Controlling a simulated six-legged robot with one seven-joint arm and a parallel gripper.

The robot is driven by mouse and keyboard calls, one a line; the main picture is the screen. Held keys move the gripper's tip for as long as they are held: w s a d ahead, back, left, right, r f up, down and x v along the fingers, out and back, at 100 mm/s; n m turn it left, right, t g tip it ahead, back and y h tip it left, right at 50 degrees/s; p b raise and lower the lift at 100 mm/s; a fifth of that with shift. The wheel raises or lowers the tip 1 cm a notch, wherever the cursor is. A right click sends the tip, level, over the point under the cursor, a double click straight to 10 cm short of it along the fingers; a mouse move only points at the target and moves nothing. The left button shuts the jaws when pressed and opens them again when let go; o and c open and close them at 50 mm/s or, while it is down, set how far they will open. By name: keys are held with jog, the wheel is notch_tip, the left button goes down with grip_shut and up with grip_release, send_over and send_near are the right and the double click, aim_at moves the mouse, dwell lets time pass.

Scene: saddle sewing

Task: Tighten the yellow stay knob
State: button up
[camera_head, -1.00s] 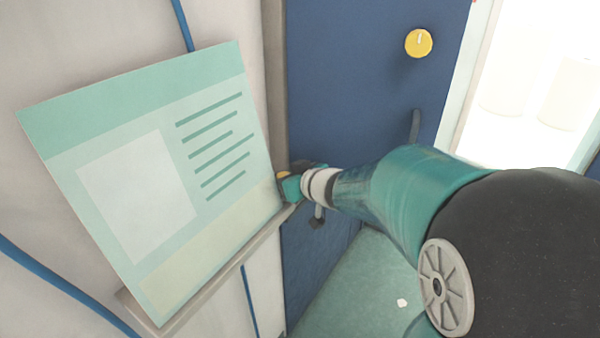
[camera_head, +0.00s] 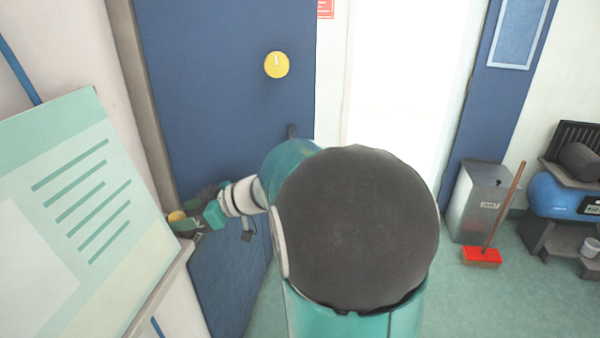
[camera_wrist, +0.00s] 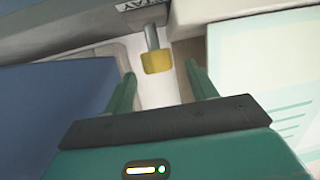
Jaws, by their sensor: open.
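A yellow knob (camera_wrist: 157,62) on a short grey shaft shows in the wrist view, ahead of and between my fingertips. It appears apart from both fingers. A small yellow piece, likely the same knob (camera_head: 176,216), shows in the head view at the tip of my gripper (camera_head: 192,224), between the blue door and the poster board. My gripper (camera_wrist: 161,78) is open and empty, its two green fingers pointing at the knob. A separate round yellow disc with a white mark (camera_head: 276,64) is on the upper blue door (camera_head: 215,110).
The pale green poster board (camera_head: 70,250) stands close to the left of my gripper. A bright doorway (camera_head: 400,90) opens to the right of the door.

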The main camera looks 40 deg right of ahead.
jog(key=v, duration=1.1)
jog(key=shift+s+a+f+m+g+h, duration=1.1)
jog(key=shift+s+a+m+h, duration=1.1)
jog(key=shift+s+a, duration=1.5)
jog(key=shift+s+a+f+m+g+h, duration=1.05)
jog(key=shift+s+a+m+h, duration=1.55)
jog(key=shift+s, duration=1.75)
jog(key=w+d+r+m+t+y, duration=0.55)
jog(key=d+r+m, duration=0.2)
jog(key=m, duration=1.35)
jog(key=d+r+m+t+h, duration=0.2)
jog(key=d+m+t, duration=0.1)
jog(key=d+m, duration=0.3)
jog(key=s+d+r+m+t+h, duration=0.1)
jog(key=d+r+m+t+h, duration=0.1)
jog(key=d+m, duration=0.4)
jog(key=shift+d+r+t+h, duration=0.4)
jog(key=shift+d+r+h, duration=0.15)
jog(key=shift+d+r, duration=0.3)
